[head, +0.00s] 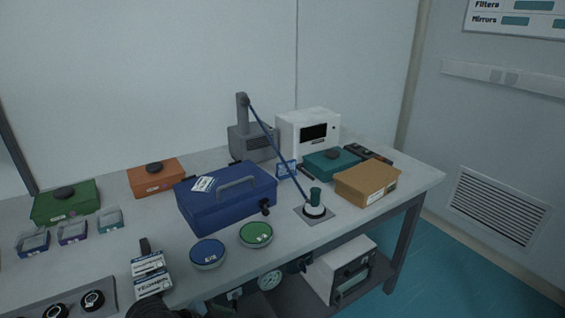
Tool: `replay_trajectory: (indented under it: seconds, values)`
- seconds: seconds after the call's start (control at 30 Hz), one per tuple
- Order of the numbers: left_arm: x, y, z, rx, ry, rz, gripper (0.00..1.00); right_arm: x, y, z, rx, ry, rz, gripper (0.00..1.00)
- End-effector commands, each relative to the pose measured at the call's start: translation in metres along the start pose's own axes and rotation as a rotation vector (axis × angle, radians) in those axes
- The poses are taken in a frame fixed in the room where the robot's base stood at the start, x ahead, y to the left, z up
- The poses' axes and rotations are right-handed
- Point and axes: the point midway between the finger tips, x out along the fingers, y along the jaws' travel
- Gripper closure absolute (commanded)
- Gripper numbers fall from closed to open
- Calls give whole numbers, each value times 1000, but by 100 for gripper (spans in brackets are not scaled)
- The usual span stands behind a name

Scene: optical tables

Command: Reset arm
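On the table (350,222), a thin blue rod (272,143) slants from the top of a grey post (242,110) down to a white and green round piece (315,205) on a square plate.
A blue case (228,208) stands mid-table. Green (66,203), orange (156,178) and teal (330,160) boxes, a brown carton (366,184) and a white instrument (307,128) surround it. Two round tins (208,252) (256,233) lie near the front edge. Table space right of the carton is clear.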

Motion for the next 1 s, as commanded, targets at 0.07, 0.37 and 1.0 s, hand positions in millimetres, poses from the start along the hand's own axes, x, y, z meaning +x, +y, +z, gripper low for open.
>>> replay_trajectory:
  seconds: [0.07, 0.37, 1.0]
  values:
    - [15, 13, 16, -88, 40, -27, 3, 0, -1, -1, 3, 2, 0, 100]
    - [42, 51, 89, -379, 137, -194, 3, 0, -2, -4, 9, 6, 1, 100]
    - [0, 163, 261, -681, 80, -539, 3, -1, 2, -5, -8, 10, 2, 100]
